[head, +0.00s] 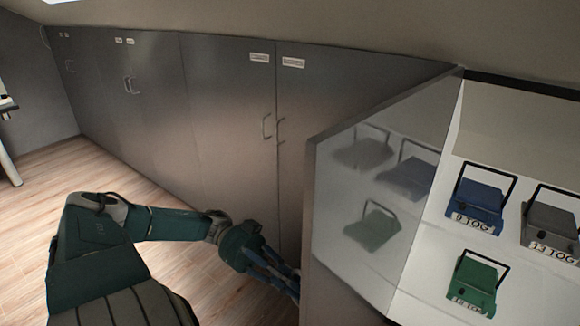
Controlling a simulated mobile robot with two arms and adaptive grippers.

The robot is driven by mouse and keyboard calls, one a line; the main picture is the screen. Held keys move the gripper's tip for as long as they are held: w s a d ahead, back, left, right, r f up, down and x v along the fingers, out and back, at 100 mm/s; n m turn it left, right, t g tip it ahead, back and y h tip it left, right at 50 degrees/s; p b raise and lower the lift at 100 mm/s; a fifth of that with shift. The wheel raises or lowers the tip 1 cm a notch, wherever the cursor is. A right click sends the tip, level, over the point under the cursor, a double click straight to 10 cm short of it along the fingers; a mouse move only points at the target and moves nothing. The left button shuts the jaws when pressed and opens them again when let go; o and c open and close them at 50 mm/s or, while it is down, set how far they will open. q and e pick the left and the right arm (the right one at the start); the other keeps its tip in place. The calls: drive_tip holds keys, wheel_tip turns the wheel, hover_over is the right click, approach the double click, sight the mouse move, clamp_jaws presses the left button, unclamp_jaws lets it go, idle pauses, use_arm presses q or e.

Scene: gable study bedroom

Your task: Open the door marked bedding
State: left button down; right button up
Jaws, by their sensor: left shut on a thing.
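A grey cabinet door (372,200) at the right stands swung out from the row. Its glossy inner face is turned towards me and mirrors the bags inside. Its outer face, handle and label are hidden, so I cannot read whether it is marked bedding. My left gripper (291,280) reaches to the outer side of this door, low by its free edge. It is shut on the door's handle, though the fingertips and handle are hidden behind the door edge. My right gripper is not in view.
The open compartment (520,135) holds a blue bag (478,204), a grey bag (551,226) and a green bag (473,282), some with TOG labels. Closed grey doors (225,130) with small white labels run leftwards. Wooden floor (100,170) is clear at the left.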

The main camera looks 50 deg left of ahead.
use_arm(q)
drive_tip(key=shift+a+f, duration=0.1)
drive_tip(key=shift+f, duration=0.05)
drive_tip(key=c, duration=1.8)
unclamp_jaws()
drive_tip(key=shift+a, duration=0.1)
drive_tip(key=s+a, duration=0.1)
drive_tip(key=a, duration=0.6)
drive_tip(key=shift+s+a, duration=0.1)
